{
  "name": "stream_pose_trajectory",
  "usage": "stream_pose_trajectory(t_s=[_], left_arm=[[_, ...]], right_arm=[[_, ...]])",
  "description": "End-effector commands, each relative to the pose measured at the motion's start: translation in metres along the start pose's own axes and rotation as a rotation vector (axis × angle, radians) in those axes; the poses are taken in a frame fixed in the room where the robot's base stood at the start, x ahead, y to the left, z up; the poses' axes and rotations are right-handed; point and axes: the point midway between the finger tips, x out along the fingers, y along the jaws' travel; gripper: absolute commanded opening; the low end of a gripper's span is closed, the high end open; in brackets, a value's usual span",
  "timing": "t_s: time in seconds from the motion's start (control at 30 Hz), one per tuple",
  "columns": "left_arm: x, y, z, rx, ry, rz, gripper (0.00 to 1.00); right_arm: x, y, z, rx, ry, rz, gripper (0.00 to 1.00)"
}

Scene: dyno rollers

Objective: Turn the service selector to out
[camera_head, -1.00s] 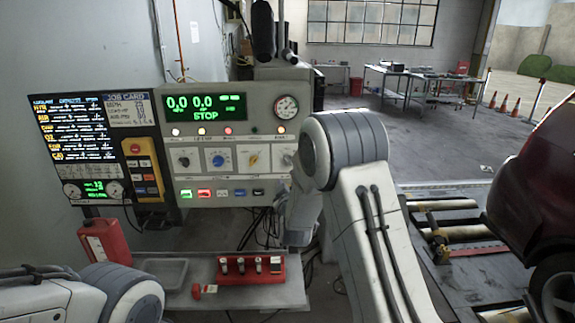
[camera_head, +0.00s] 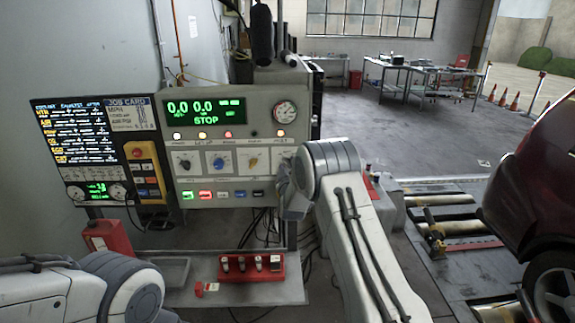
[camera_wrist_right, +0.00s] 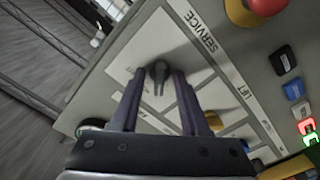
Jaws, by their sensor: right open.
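The service selector (camera_wrist_right: 158,73) is a small dark knob on a pale plate lettered SERVICE in the right wrist view. My right gripper (camera_wrist_right: 157,80) is open there, with its two dark fingers on either side of the knob. I cannot tell whether the fingers touch it. In the head view my right arm reaches to the right end of the grey console (camera_head: 260,108) and hides that part of its knob row. The fingertips are hidden there. My left arm is at the lower left of the head view, its gripper out of view.
In the wrist view a red button (camera_wrist_right: 268,6) and several small coloured buttons (camera_wrist_right: 294,90) lie beside the plate. In the head view a shelf (camera_head: 240,293) with a red rack (camera_head: 250,268) stands below the console. A dark red car (camera_head: 540,190) is at right.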

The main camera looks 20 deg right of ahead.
Motion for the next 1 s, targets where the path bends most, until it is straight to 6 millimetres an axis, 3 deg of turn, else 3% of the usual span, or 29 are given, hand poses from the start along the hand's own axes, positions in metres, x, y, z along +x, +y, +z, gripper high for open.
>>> stream_pose_trajectory(t_s=[0.2, 0.3, 0.33, 0.67, 1.0], left_arm=[[0.000, 0.000, 0.000, 0.000, 0.000, 0.000, 0.50], [0.000, 0.000, 0.000, 0.000, 0.000, 0.000, 0.50], [0.000, 0.000, 0.000, 0.000, 0.000, 0.000, 0.50], [0.009, -0.001, 0.001, 0.000, 0.000, 0.000, 0.50], [0.054, -0.004, 0.003, 0.003, 0.000, 0.000, 0.50]], right_arm=[[0.000, 0.000, 0.000, 0.000, 0.000, 0.000, 0.45], [0.000, 0.000, 0.000, 0.000, 0.000, 0.000, 0.07], [0.000, 0.000, 0.000, 0.000, 0.000, 0.000, 0.00], [0.000, -0.001, 0.001, 0.030, 0.002, 0.001, 0.00], [-0.001, -0.004, 0.005, 0.235, 0.004, 0.002, 0.00]])
